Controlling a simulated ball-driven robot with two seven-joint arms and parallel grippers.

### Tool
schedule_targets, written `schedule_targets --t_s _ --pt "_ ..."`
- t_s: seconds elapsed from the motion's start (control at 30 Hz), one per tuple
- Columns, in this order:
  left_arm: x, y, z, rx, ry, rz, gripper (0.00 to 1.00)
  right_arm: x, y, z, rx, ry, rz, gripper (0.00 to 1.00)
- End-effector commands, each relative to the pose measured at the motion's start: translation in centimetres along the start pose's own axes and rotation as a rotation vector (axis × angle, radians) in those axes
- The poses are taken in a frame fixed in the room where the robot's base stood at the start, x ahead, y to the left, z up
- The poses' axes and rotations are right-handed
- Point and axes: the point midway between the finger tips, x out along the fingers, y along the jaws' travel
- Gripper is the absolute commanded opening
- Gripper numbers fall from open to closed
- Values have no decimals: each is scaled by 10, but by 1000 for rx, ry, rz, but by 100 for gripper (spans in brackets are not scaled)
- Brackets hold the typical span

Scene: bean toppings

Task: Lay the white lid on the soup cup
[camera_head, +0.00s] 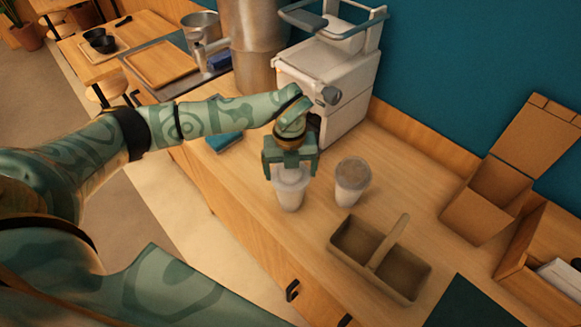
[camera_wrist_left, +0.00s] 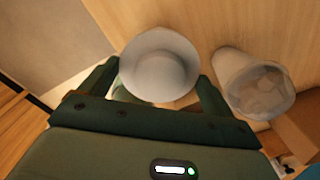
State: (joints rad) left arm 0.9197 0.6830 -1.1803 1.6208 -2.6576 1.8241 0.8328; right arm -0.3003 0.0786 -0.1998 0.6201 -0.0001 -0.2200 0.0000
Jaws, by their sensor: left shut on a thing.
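My left gripper (camera_head: 290,174) points down over a pale cup (camera_head: 289,198) on the counter, its fingers on either side of a round white lid (camera_head: 291,178). In the left wrist view the white lid (camera_wrist_left: 160,64) sits between the two fingertips, and the gripper is shut on it. The lid is at the cup's mouth and hides its inside. I cannot tell whether it rests flat on the rim or is just above it. My right gripper is not in view.
A second clear cup (camera_head: 352,182) with pale contents stands close to the right. A two-part carrier (camera_head: 377,262) with a handle is nearer the front. Cardboard boxes (camera_head: 487,203) are at the right. A white machine (camera_head: 331,75) stands behind the gripper.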

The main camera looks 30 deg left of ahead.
Motion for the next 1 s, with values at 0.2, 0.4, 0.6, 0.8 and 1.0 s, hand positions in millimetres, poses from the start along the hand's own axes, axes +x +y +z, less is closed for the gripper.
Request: schedule_targets --t_s 0.2,0.4,0.6,0.8,1.0 --pt "0 0 0 0 0 0 68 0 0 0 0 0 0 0" --pt "0 0 0 0 0 0 68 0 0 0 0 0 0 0" --pt "-1 0 0 -1 0 0 68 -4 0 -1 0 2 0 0" --pt "0 0 0 -1 1 0 68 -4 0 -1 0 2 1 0" --pt "0 0 0 -1 0 0 68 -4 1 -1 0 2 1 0"
